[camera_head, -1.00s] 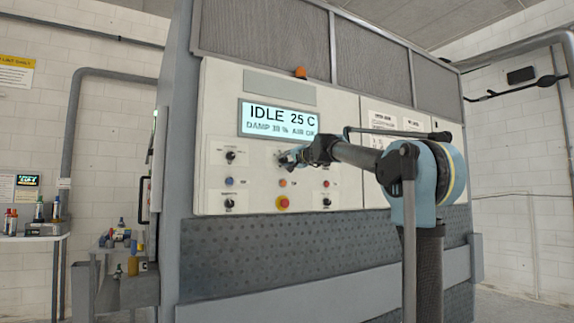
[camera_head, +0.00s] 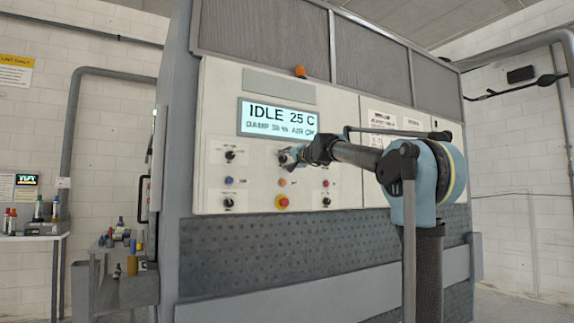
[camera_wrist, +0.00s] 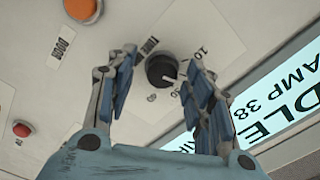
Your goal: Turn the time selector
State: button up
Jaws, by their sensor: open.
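The time selector (camera_wrist: 162,71) is a round black knob with a white pointer line, labelled TIME and ringed by numbers, in the wrist view. My gripper (camera_wrist: 168,62) is open, with one blue-padded finger on each side of the knob and a visible gap to it on the left. I cannot tell whether the right finger touches it. In the head view my gripper (camera_head: 290,157) is at the panel just below the display and hides the knob.
The panel's display (camera_head: 278,119) reads IDLE 25 C. A side table (camera_head: 117,240) with bottles stands at left.

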jog(key=v, duration=1.1)
jog(key=shift+s+d, duration=0.25)
jog(key=shift+s, duration=0.05)
jog(key=shift+f, duration=0.15)
jog(key=s+d+f+n+g+h, duration=0.1)
jog(key=s+f+n+g, duration=0.15)
jog(key=s+f, duration=0.7)
jog(key=s+d+f+n+g+h, duration=0.1)
jog(key=s+d+f+n+g, duration=0.2)
jog(key=f, duration=1.1)
jog(key=s+f+n+g, duration=0.1)
jog(key=s+f+g, duration=0.1)
jog(key=s+f, duration=0.8)
jog(key=s+d+f+g+h, duration=0.1)
jog(key=s+d+f, duration=0.4)
jog(key=f, duration=0.6)
jog(key=s+d+f+g+h, duration=0.2)
jog(key=s+d+f+h, duration=0.2)
jog(key=f, duration=0.7)
jog(key=s+d+f+g+h, duration=0.2)
jog(key=s+d+f, duration=0.5)
jog(key=s+f, duration=0.4)
jog(key=shift+d+f+m+h, duration=0.3)
jog(key=shift+m+h, duration=0.15)
jog(key=shift+h, duration=0.15)
